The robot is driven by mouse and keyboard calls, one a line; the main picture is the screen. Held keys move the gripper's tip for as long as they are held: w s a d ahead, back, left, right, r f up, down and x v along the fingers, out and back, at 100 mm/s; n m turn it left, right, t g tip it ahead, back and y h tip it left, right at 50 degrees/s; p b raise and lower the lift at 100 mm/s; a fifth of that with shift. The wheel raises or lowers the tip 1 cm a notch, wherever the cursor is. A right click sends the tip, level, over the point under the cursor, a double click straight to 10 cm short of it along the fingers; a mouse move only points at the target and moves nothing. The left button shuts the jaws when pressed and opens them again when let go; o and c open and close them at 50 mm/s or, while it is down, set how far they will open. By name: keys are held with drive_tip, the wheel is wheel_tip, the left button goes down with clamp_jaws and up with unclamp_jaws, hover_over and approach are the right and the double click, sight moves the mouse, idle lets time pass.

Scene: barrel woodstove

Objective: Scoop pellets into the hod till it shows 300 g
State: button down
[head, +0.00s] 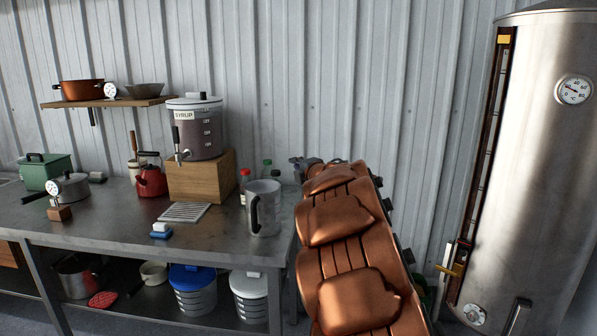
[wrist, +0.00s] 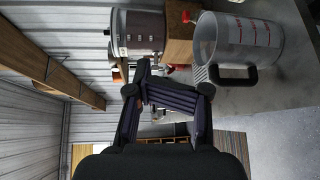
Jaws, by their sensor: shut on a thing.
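My gripper (head: 308,165) is at the far end of my copper-coloured arm, above the right end of the steel bench. It also shows in the wrist view (wrist: 165,85), where its dark fingers are close together. What they hold is too dark and small to make out. No pellets, scoop or hod with a weight reading can be recognised in either view. A large measuring jug (head: 263,208) with a black handle stands on the bench just left of my arm. In the wrist view this jug (wrist: 238,45) shows red markings and is close to the fingers.
The bench (head: 110,215) also holds a syrup dispenser (head: 195,128) on a wooden box (head: 200,175), a red kettle (head: 151,182) and pots. Buckets with blue (head: 192,278) and white (head: 249,284) lids stand underneath. A tall steel tank (head: 535,170) stands right of my arm.

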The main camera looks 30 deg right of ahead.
drive_tip(key=shift+a+f+n+t+b, duration=0.25)
drive_tip(key=shift+n+b, duration=0.55)
drive_tip(key=shift+b, duration=1)
drive_tip(key=shift+a+f+n+t+b, duration=0.1)
drive_tip(key=shift+a+f+n+b, duration=0.2)
drive_tip(key=shift+n+b, duration=1)
drive_tip(key=shift+a+n+h+b, duration=0.4)
drive_tip(key=shift+b, duration=1.85)
